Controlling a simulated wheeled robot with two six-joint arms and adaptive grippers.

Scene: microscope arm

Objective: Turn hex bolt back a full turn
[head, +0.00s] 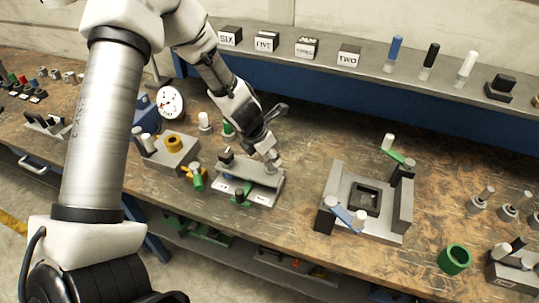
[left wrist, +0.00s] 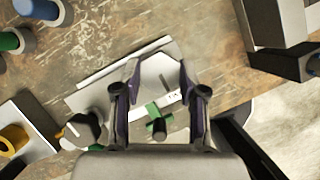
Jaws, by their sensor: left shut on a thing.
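My left gripper (head: 272,163) reaches down from the left arm onto the right part of a grey clamp fixture (head: 262,198) on the bench. It is shut on what seems to be the hex bolt at the fixture's raised plate; the bolt is mostly hidden by the fingers. In the left wrist view the gripper (left wrist: 158,68) shows its two dark fingers straddling the pale plate of the fixture, with a gap visible between them. A green part with a black knob (left wrist: 158,130) lies just below, beside a white label. My right gripper is not in view.
Left of the fixture stands a grey block with a yellow ring (head: 172,143), and a green-handled piece (head: 197,180) is close by. To the right is a grey U-shaped fixture (head: 402,210). A green ring (head: 455,260) lies further right. Bare wood separates the two fixtures.

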